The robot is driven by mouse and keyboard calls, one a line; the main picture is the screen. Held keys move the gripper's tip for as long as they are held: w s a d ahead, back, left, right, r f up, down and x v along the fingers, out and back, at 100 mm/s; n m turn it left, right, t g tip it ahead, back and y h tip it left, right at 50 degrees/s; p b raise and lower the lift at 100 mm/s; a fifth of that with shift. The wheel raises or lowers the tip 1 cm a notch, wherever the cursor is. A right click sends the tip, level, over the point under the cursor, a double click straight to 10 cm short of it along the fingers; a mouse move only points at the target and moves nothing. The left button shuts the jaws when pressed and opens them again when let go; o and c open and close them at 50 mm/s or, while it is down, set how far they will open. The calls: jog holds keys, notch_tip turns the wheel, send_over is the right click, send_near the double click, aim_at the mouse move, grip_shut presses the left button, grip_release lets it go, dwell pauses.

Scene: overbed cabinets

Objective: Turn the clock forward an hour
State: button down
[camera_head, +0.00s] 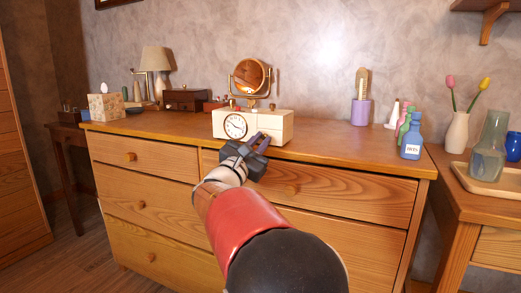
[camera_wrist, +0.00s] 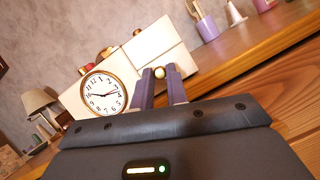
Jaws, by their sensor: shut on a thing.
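The clock is a cream box (camera_head: 280,124) standing upright on the dresser top, with a round white brass-rimmed dial (camera_head: 235,126) at the left of its front. The dial also shows in the wrist view (camera_wrist: 102,92), with dark hands. A small brass knob (camera_wrist: 159,72) sits to the right of the dial. My gripper (camera_head: 262,141) is at the front of the box, right of the dial. In the wrist view its two fingers (camera_wrist: 160,78) stand on either side of the knob, shut on it. The fingers partly hide the box front.
To the right are a purple cup (camera_head: 360,112) and a blue bottle (camera_head: 411,137). A tissue box (camera_head: 106,106) and dark wooden box (camera_head: 186,99) stand left.

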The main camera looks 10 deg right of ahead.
jog(key=m+g, duration=0.1)
jog(key=m, duration=0.2)
jog(key=m+g+h+b, duration=0.1)
jog(key=m+g, duration=0.1)
jog(key=m, duration=0.1)
jog(key=shift+w+a, duration=0.1)
jog(key=shift+a, duration=0.05)
jog(key=m+g, duration=0.1)
jog(key=m, duration=0.2)
jog(key=m+g+b, duration=0.1)
jog(key=m, duration=0.2)
jog(key=shift+a+r+m, duration=0.1)
jog(key=shift+r+m, duration=0.1)
jog(key=shift+m, duration=0.2)
jog(key=m+g, duration=0.1)
jog(key=m, duration=0.1)
jog(key=m+y, duration=0.1)
jog(key=m, duration=0.1)
jog(key=shift+r+g, duration=0.2)
jog(key=shift+g, duration=0.2)
jog(key=shift+r+m+y+b, duration=0.15)
jog(key=shift+m+y, duration=0.35)
jog(key=shift+m, duration=0.55)
jog(key=shift+f+m+y+b, duration=0.15)
jog(key=shift+m+y, duration=0.35)
jog(key=shift+m, duration=0.55)
jog(key=shift+r, duration=0.1)
jog(key=c, duration=1.4)
grip_release()
